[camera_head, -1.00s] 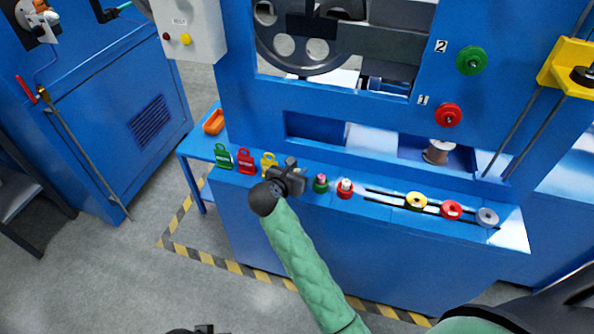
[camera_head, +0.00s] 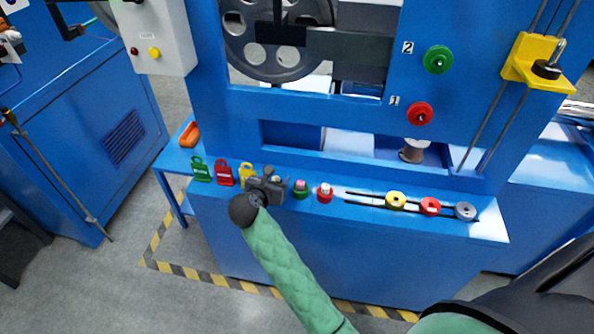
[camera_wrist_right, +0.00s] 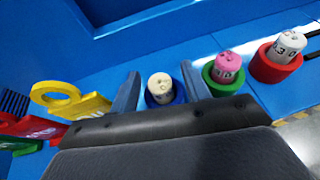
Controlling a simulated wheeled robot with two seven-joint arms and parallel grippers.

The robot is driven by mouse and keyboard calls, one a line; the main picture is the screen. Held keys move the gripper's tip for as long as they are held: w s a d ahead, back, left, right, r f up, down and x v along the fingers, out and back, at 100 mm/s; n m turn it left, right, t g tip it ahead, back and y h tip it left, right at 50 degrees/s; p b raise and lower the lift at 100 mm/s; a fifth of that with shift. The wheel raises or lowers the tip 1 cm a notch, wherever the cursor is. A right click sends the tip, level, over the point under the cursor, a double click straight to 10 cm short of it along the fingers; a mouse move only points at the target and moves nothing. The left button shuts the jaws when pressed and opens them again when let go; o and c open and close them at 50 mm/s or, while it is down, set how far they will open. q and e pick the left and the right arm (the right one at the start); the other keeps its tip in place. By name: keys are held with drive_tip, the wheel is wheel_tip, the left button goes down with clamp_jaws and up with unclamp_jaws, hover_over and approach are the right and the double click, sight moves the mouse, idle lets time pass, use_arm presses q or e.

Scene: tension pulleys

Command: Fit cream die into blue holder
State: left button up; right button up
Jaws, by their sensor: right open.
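The cream die (camera_wrist_right: 160,86) stands upright in the blue holder (camera_wrist_right: 180,94) in the right wrist view, with its lower part hidden by the rim and the gripper body. My right gripper (camera_wrist_right: 160,84) is open, with one finger on each side of the die. Gaps show between the die and both fingers. In the head view, my right gripper (camera_head: 279,185) is over the shelf between the yellow tag and the green holder, and mostly hides the blue holder. My left gripper is not in view.
A pink die (camera_wrist_right: 229,62) sits in a green holder (camera_wrist_right: 221,82), and a white die (camera_wrist_right: 290,44) in a red holder (camera_wrist_right: 277,68), just right. Yellow (camera_head: 246,172), red (camera_head: 223,173) and green (camera_head: 201,169) tags stand left. Several pulleys, including a yellow one (camera_head: 396,200), lie further right.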

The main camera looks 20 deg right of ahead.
drive_tip(key=shift+r, duration=0.55)
drive_tip(key=r, duration=0.2)
drive_tip(key=r+b, duration=0.1)
drive_tip(key=shift+s+d, duration=0.2)
drive_tip(key=shift+s, duration=0.05)
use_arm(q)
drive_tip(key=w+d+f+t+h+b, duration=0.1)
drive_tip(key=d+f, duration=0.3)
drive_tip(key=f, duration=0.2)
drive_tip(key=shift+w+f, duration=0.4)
use_arm(e)
drive_tip(key=s+d+r, duration=0.6)
drive_tip(key=s+d, duration=0.1)
drive_tip(key=s, duration=0.1)
drive_tip(key=shift+d+r, duration=0.3)
drive_tip(key=shift+r, duration=0.1)
